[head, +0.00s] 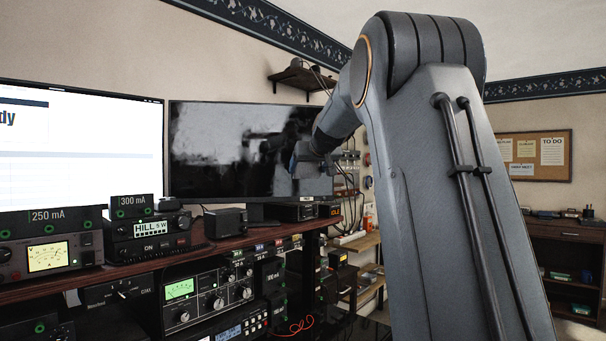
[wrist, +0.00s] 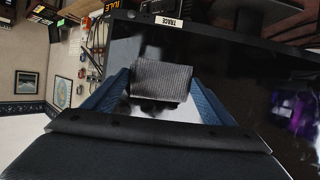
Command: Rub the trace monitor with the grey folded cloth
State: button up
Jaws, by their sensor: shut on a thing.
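The trace monitor (head: 225,185) is the dark screen in the middle of the head view, with pale blotchy grey patches over its upper left and centre. In the wrist view the monitor (wrist: 240,62) fills much of the background, and its label reading TRACE (wrist: 169,21) shows on its edge. My gripper (head: 305,165) is in front of the monitor's right part. In the wrist view my gripper's blue fingers (wrist: 161,92) are shut on the grey folded cloth (wrist: 161,72), which has a ribbed face. The cloth is close to the screen; I cannot tell whether it touches.
A bright white monitor (head: 80,160) stands to the left. Radio boxes, including one marked HILL (head: 150,235), crowd the wooden shelf (head: 180,255) below. A small wall shelf (head: 300,78) is above the monitor's right end. A cork board (head: 533,157) hangs at far right.

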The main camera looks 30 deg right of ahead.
aim_at(288, 171)
jog(key=shift+s+d+b, duration=0.25)
jog(key=shift+d+b, duration=0.2)
jog(key=shift+d, duration=0.25)
jog(key=shift+w+a+r, duration=0.1)
jog(key=shift+a+r, duration=0.05)
jog(key=shift+w+a+p, duration=0.15)
jog(key=shift+a+p, duration=0.3)
jog(key=shift+a, duration=0.15)
jog(key=shift+w+a+p, duration=0.15)
jog(key=shift+a+p, duration=0.25)
jog(key=shift+a, duration=0.15)
jog(key=shift+w+a+p, duration=0.2)
jog(key=shift+a+p, duration=0.35)
jog(key=shift+a, duration=0.2)
jog(key=shift+w+a+p, duration=0.3)
jog(key=shift+a+p, duration=0.6)
jog(key=shift+p, duration=0.2)
jog(key=shift+w+a+p, duration=0.3)
jog(key=shift+a+p, duration=0.6)
jog(key=shift+p, duration=0.15)
